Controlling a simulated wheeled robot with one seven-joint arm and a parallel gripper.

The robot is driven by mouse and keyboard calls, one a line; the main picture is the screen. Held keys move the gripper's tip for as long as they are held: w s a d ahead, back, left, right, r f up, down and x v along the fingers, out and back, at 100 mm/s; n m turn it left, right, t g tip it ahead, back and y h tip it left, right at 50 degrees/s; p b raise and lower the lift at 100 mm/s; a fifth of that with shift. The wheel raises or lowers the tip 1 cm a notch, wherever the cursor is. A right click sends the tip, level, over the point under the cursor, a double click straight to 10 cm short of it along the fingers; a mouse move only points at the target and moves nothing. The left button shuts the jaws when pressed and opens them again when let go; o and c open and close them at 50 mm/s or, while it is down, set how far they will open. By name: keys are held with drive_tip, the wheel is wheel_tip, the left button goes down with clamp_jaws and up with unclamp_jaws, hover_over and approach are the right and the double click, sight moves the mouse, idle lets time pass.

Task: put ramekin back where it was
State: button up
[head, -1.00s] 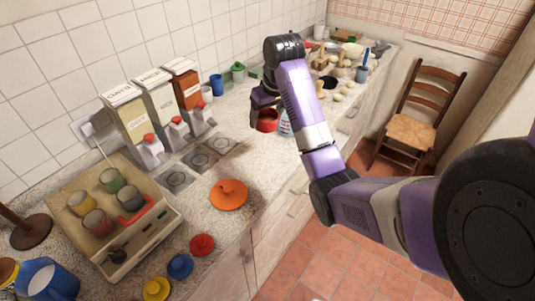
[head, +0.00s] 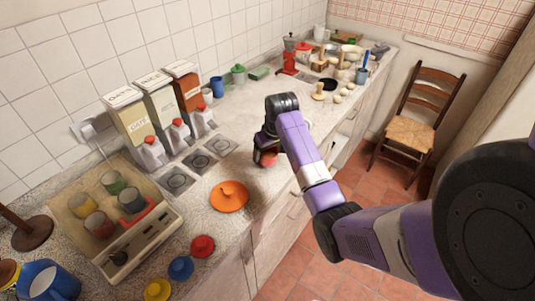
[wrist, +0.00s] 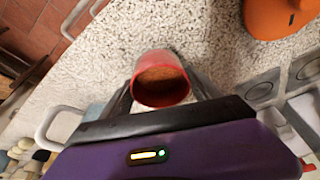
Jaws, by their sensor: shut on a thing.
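A red ramekin (wrist: 147,66) with brown contents is between the fingers of my gripper (wrist: 161,88) in the wrist view. The gripper is shut on it. In the head view my gripper (head: 264,147) is over the worktop, to the right of the orange lid, and the red ramekin (head: 268,159) shows below it, partly hidden by the gripper. I cannot tell whether it touches the worktop.
An orange lid (head: 229,196) lies left of my gripper; it also shows in the wrist view (wrist: 275,15). Red (head: 202,246), blue (head: 180,267) and yellow (head: 157,289) lids lie along the front edge. Dispensers (head: 160,108) stand by the wall. Several items crowd the far end.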

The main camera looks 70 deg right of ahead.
drive_tip(key=shift+f, duration=0.55)
drive_tip(key=shift+f, duration=0.15)
drive_tip(key=o, duration=1.6)
drive_tip(key=b+v, duration=0.1)
drive_tip(key=v, duration=1.1)
